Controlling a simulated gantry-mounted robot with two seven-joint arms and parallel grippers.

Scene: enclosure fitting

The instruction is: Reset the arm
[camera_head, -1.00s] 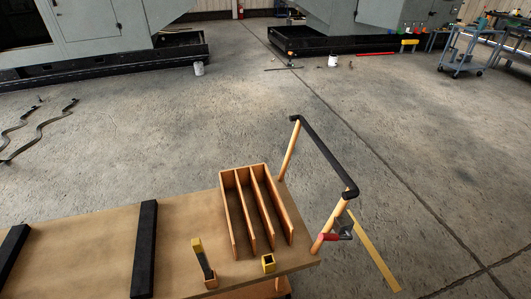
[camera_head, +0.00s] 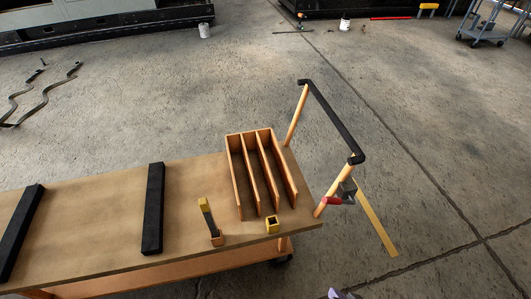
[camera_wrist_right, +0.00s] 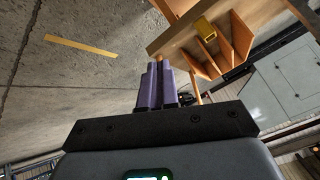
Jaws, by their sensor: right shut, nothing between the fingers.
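My right gripper (camera_head: 340,295) shows only as purple fingertips at the bottom edge of the head view, off the bench's front side and over the floor. In the right wrist view its two purple fingers (camera_wrist_right: 156,84) are together and empty. My left gripper is out of view.
A yellow strip (camera_head: 373,222) lies on open floor.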

